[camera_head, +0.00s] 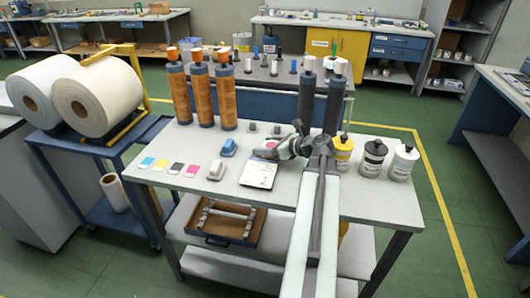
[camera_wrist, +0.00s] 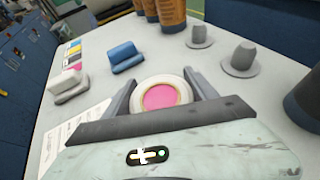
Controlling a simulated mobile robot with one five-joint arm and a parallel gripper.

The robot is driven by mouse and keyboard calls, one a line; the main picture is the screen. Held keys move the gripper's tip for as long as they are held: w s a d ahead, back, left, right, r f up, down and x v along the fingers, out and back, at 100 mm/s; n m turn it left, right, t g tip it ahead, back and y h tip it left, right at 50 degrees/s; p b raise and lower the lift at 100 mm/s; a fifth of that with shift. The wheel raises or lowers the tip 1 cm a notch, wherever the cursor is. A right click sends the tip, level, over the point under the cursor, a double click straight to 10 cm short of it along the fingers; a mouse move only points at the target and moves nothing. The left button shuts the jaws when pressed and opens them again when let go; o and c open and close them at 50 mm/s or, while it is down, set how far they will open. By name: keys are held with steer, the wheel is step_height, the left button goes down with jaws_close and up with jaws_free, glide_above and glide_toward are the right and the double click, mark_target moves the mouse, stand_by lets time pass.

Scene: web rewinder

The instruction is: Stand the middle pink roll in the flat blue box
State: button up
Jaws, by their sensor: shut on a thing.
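A roll with a pink centre and a pale outer ring (camera_wrist: 162,96) sits between the two fingers of my gripper (camera_wrist: 160,82), which is shut on it. In the head view the pink face of the roll (camera_head: 271,145) shows at my gripper (camera_head: 277,149), over the grey table near the white printed sheet. How far it is above the table I cannot tell. I see no other pink roll.
A blue block (camera_head: 229,147), a pale block (camera_head: 216,170) and colour cards (camera_head: 175,168) lie left of my gripper. Orange cylinders (camera_head: 202,95) stand behind, dark cylinders (camera_head: 306,102) behind right. Bottles (camera_head: 373,158) stand right. The table's front left is clear.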

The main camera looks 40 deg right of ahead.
mark_target(270, 145)
steer(key=shift+f, duration=0.1)
steer(key=o, duration=1.5)
steer(key=shift+r, duration=0.2)
steer(key=p+v, duration=0.3)
steer(key=v, duration=0.4)
steer(key=shift+s+r, duration=0.2)
steer(key=shift+s, duration=0.1)
